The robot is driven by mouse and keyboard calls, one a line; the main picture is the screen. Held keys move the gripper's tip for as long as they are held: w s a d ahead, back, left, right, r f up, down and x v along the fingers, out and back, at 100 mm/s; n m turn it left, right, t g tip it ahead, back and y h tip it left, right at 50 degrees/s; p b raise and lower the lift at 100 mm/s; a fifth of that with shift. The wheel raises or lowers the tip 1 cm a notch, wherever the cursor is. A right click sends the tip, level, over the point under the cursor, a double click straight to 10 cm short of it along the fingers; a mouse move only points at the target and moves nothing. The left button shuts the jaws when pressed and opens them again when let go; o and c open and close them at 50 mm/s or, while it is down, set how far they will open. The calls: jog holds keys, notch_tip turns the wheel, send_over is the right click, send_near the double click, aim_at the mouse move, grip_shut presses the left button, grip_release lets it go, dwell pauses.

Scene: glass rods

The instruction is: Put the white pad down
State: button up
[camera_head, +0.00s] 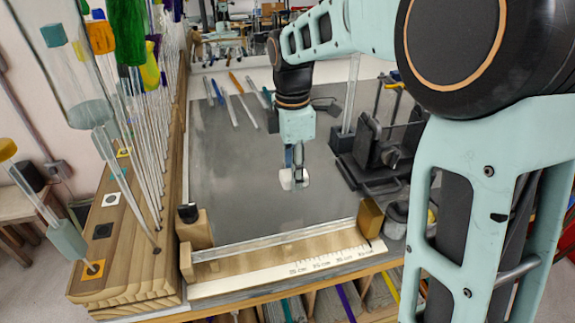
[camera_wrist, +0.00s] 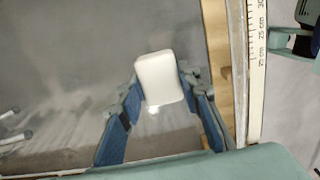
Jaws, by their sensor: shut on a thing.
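The white pad (camera_wrist: 160,79) is a small rounded block between the blue-lined fingers of my gripper (camera_wrist: 158,92) in the wrist view. My gripper (camera_head: 294,176) is shut on it. In the head view the white pad (camera_head: 285,180) shows at the fingertips, partly covered by them. It is over the middle of the grey bench top (camera_head: 235,205). I cannot tell whether the pad touches the bench or hangs just above it.
A wooden rack (camera_head: 125,245) with tall glass rods stands at the left. A wooden ruler fixture (camera_head: 290,267) runs along the front edge. Black clamp equipment (camera_head: 385,155) stands at the right. Several rods (camera_head: 240,100) lie at the back. The bench around the gripper is clear.

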jog(key=b, duration=0.2)
send_over(287, 197)
notch_tip(287, 197, down, 5)
jog(key=shift+s+r, duration=0.15)
jog(key=shift+r, duration=0.05)
jog(key=f+b, duration=0.2)
jog(key=f, duration=0.1)
jog(key=shift+w+a+f, duration=0.1)
jog(key=shift+w+f, duration=0.1)
jog(key=shift+f, duration=0.1)
jog(key=shift+r, duration=0.1)
jog(key=o, duration=1.1)
